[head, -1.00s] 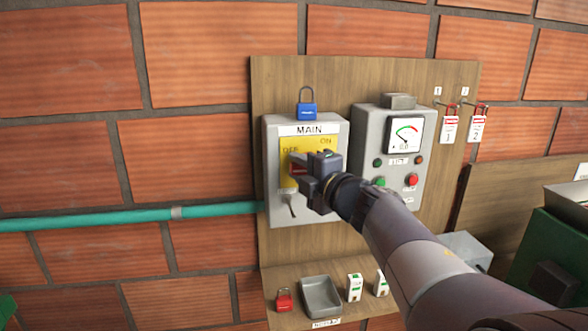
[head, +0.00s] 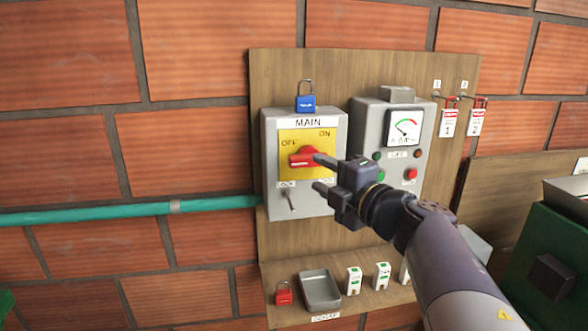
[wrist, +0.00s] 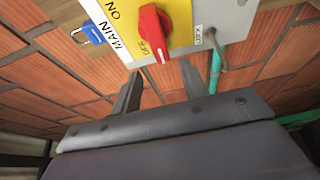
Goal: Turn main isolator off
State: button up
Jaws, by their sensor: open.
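The main isolator is a grey box (head: 271,165) marked MAIN, with a yellow plate (head: 329,147) bearing OFF at left and ON at right. Its red knob (head: 303,157) lies roughly level in the head view, a pale mark at its left end, below the OFF word. The knob also shows in the wrist view (wrist: 153,30), with its lower end beside the OFF lettering. My gripper (head: 317,172) is open and empty, fingers pointing at the box's right part. In the wrist view the fingers (wrist: 155,83) are apart from the knob, with nothing between them.
A blue padlock (head: 305,103) sits atop the box. To the right is a grey panel (head: 365,135) with a meter and buttons. Red tags (head: 448,120) hang farther right. A shelf below holds a red padlock (head: 283,293), a grey tray (head: 320,274) and small white-green items.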

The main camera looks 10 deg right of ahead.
aim_at(302, 163)
jog(key=shift+v, duration=1.2)
jog(key=x, duration=1.1)
jog(key=shift+d+f+p, duration=0.1)
jog(key=shift+p, duration=0.3)
jog(key=shift+s, duration=0.1)
